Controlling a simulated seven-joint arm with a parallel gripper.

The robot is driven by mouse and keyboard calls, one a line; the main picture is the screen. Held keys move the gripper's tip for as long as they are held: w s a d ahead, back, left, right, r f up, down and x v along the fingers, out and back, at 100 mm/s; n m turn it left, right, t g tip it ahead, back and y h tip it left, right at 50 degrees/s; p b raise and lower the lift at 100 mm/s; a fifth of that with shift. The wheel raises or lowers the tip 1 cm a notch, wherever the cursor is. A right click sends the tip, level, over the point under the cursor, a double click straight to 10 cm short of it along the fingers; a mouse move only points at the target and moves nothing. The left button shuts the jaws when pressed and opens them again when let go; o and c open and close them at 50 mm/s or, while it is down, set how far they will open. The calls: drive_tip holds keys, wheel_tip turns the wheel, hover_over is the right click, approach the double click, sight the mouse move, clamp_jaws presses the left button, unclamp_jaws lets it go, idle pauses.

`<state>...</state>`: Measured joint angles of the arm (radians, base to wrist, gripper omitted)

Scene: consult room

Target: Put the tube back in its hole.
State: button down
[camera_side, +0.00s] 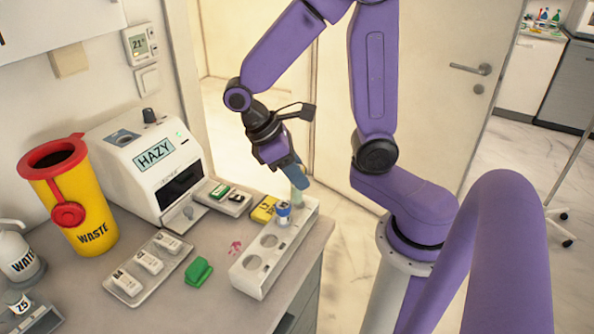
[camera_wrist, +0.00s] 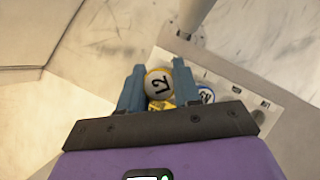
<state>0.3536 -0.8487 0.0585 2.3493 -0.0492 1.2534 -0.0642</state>
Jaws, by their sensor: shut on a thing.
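My gripper (camera_side: 289,178) is shut on a tube with a pale cap marked L2 (camera_wrist: 158,84), seen between the two blue fingers (camera_wrist: 158,88) in the wrist view. In the side view the tube's clear greenish body (camera_side: 298,182) hangs below the fingers at the far end of the white rack (camera_side: 262,284). I cannot tell whether its lower end is above the rack or inside a hole. Another tube with a blue-and-white cap (camera_side: 283,209) stands in the rack beside it; its cap also shows in the wrist view (camera_wrist: 206,95). Two holes nearer the front are empty.
A yellow block (camera_side: 263,208) lies left of the rack. A green object (camera_side: 199,271), a tray of white blocks (camera_side: 148,265), a white device reading HAZY (camera_side: 150,165) and a yellow waste bin (camera_side: 72,200) stand farther left. The counter edge is close to the rack's right.

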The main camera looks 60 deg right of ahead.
sight(297, 190)
drive_tip(key=shift+f, duration=0.3)
idle(0.4)
drive_tip(key=shift+f, duration=2.05)
drive_tip(key=shift+f, duration=0.1)
drive_tip(key=c, duration=0.7)
unclamp_jaws()
drive_tip(key=v, duration=1.7)
drive_tip(key=shift+r, duration=0.25)
